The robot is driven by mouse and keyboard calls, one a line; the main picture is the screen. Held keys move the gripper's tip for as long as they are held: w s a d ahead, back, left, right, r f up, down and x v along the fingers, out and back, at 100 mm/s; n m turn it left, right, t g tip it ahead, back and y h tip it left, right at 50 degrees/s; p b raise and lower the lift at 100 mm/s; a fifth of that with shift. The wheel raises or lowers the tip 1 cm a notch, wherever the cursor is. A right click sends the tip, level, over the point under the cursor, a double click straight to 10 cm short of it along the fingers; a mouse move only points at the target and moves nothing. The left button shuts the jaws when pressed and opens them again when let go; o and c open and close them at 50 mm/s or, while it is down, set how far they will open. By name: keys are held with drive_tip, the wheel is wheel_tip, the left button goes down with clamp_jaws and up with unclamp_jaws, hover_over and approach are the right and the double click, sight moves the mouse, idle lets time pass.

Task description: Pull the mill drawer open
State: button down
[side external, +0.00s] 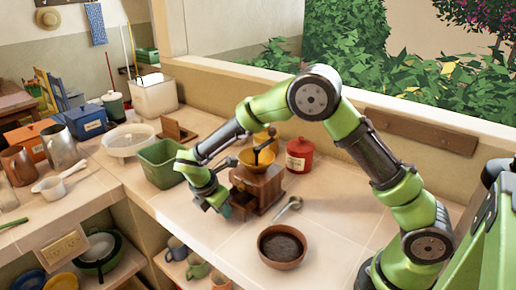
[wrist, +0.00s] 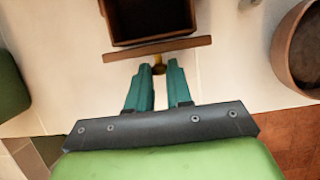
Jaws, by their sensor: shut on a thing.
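The mill (side external: 262,190) is a brown wooden box with a yellow bowl (side external: 257,160) and a crank on top, standing on the tiled counter. In the wrist view its drawer shows from above as a dark, hollow wooden box behind a wider front board (wrist: 157,48), so it stands out at least partly. A small brass knob (wrist: 159,66) sticks out from the board. My gripper (wrist: 160,72) has its two teal fingertips on either side of this knob, shut on it. In the side view my gripper (side external: 222,207) is low at the mill's left side and hides the drawer.
A brown bowl with dark contents (side external: 281,247) and a metal spoon (side external: 288,208) lie right of the mill. A green bin (side external: 162,163) stands close to my wrist on the left. A red canister (side external: 299,156) is behind. Counter in front of the gripper is clear.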

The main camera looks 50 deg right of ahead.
drive_tip(key=shift+a, duration=0.35)
drive_tip(key=c, duration=1)
unclamp_jaws()
drive_tip(key=shift+c, duration=0.2)
drive_tip(key=shift+r, duration=0.1)
drive_tip(key=v, duration=1.6)
drive_tip(key=shift+a+r, duration=0.2)
drive_tip(key=shift+r, duration=0.1)
